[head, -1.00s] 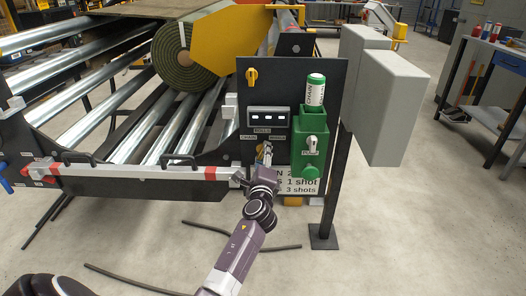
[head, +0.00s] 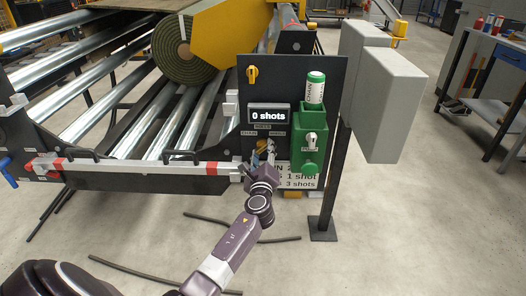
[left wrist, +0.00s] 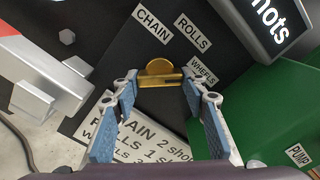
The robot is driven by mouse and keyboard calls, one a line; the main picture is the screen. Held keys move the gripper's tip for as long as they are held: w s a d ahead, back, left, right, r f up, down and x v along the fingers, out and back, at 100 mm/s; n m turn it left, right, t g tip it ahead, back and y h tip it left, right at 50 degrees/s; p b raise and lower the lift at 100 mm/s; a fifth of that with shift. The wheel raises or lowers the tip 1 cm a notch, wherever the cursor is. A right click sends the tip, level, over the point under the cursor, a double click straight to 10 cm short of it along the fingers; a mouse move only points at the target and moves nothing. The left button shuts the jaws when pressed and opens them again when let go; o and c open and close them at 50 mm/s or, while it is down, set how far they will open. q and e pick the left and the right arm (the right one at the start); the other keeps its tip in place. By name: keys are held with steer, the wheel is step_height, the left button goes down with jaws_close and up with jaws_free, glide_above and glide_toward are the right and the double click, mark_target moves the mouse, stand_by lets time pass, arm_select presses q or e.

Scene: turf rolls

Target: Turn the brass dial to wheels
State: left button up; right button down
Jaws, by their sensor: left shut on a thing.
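The brass dial (left wrist: 160,72) sits on the black panel (head: 328,78), between the fingertips of my left gripper (left wrist: 158,84). The gripper is shut on it, with blue-padded fingers on both sides. In the left wrist view, labels CHAIN (left wrist: 153,26), ROLLS (left wrist: 193,32) and WHEELS (left wrist: 203,70) surround the dial. The dial's brass bar lies nearly level in that view, its right end near the WHEELS label. I cannot tell which end is the pointer. In the head view my left gripper (head: 262,162) largely hides the dial. The display (head: 269,115) reads "0 shots". My right gripper is out of view.
A green pump unit (head: 309,150) holding a green-and-white bottle (head: 316,87) stands right of the dial. A rail with red and white bands (head: 150,168) and metal rollers lie left. Grey boxes (head: 390,105) stand right.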

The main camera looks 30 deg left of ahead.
arm_select(q)
steer(key=o, duration=1.2)
steer(key=shift+c, duration=0.2)
steer(key=v, duration=1.2)
